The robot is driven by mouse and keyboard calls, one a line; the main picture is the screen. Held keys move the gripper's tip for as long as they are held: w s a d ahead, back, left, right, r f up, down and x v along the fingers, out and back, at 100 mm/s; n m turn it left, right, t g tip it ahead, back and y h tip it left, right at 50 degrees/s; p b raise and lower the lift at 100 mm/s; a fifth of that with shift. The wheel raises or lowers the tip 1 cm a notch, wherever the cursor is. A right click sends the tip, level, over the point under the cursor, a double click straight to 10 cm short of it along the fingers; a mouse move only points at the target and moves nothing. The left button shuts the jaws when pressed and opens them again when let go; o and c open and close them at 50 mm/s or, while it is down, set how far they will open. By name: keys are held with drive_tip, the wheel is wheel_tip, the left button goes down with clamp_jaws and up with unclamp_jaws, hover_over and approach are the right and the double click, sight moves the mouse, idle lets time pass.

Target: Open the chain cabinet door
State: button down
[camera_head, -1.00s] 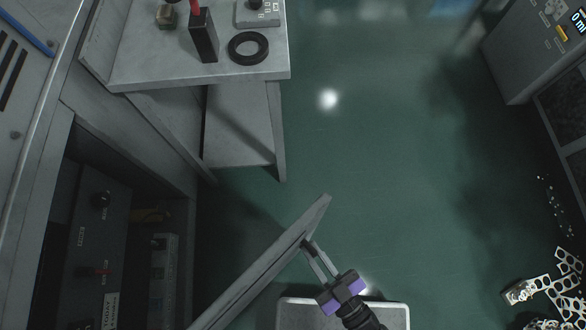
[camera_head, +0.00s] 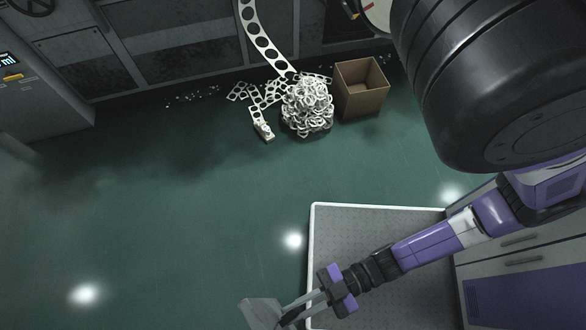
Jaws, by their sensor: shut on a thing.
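The chain cabinet door (camera_head: 262,312) shows only as a small grey corner at the bottom edge of the head view. The rest of the door and the cabinet's opening are out of the picture. My gripper (camera_head: 290,313) is at the bottom, left of centre, with its fingers shut on the door's edge. My purple and black arm reaches down to it from the right. The fingertips are partly cut off by the frame's edge, so the exact grip on the door is hard to see.
A grey platform with a white rim (camera_head: 313,250) lies under my arm. A grey drawer unit (camera_head: 530,252) stands at the right. A heap of metal rings (camera_head: 307,107), scrap strips (camera_head: 262,95) and an open brown box (camera_head: 362,90) sit at the back. The green floor (camera_head: 180,200) at left is clear.

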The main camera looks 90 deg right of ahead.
drive_tip(key=c, duration=1.5)
unclamp_jaws()
drive_tip(key=shift+o, duration=0.2)
drive_tip(key=v, duration=0.7)
drive_tip(key=shift+s+b, duration=0.35)
drive_tip(key=shift+b, duration=0.05)
drive_tip(key=shift+d, duration=0.15)
